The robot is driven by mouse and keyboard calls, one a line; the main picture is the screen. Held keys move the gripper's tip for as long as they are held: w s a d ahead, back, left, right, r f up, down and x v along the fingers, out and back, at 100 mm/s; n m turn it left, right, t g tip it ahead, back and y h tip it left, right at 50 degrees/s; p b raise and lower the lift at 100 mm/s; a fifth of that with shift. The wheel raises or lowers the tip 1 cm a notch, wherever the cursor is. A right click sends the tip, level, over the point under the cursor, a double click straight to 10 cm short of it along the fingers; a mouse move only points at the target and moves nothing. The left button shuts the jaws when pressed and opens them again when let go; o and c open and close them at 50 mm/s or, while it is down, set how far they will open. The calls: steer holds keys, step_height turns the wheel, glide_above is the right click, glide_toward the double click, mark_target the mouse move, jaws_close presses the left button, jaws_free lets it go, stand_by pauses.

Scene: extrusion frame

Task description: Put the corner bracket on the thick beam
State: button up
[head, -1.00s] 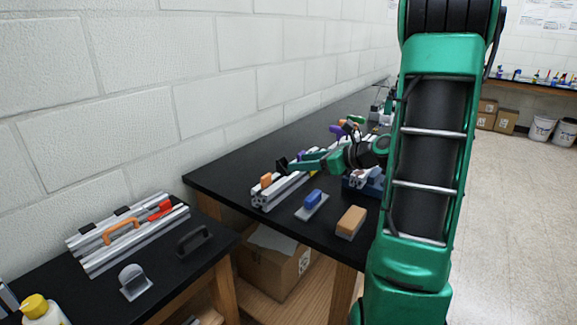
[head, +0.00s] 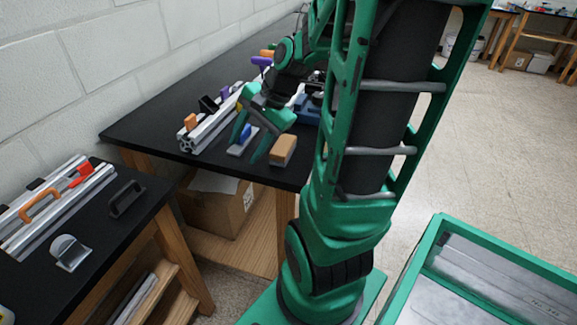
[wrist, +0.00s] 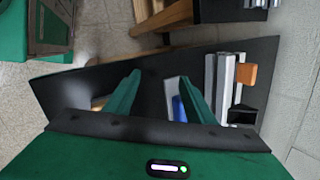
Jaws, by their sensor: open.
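The thick beam (head: 218,122) is a silver grooved extrusion on the black table; it also shows in the wrist view (wrist: 226,88). A black angular piece, which looks like the corner bracket (head: 208,103), sits on or against the beam, behind an orange block (head: 190,121). In the wrist view the bracket (wrist: 243,115) is at the right, below the orange block (wrist: 247,74); its exact contact with the beam is unclear. My gripper (head: 249,146) is open and empty, right of the beam, fingers pointing down above the blue block. Its two green fingers also show in the wrist view (wrist: 160,78).
A blue block on a grey plate (head: 243,138) and a tan block (head: 283,150) lie near the gripper. Purple pieces (head: 261,62) stand farther back. A lower table at left holds silver rails with an orange handle (head: 40,203), a black handle (head: 126,198) and a grey rounded piece (head: 69,252).

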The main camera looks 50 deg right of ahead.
steer(key=s+n+g, duration=0.1)
steer(key=s+n, duration=0.1)
steer(key=s+n+g+h, duration=0.1)
steer(key=s, duration=0.2)
steer(key=s+a+n, duration=0.1)
steer(key=s+n, duration=0.1)
steer(key=shift+s+r+n+g+h, duration=0.1)
steer(key=shift+s+n+g+h, duration=0.2)
steer(key=shift+s+g, duration=0.1)
steer(key=s+r+n+g+h, duration=0.1)
steer(key=s+n, duration=0.3)
steer(key=s, duration=0.4)
steer(key=shift+n+g, duration=0.4)
steer(key=shift+g, duration=0.2)
steer(key=shift+r, duration=0.1)
steer(key=shift+w+f, duration=0.25)
steer(key=shift+w, duration=0.35)
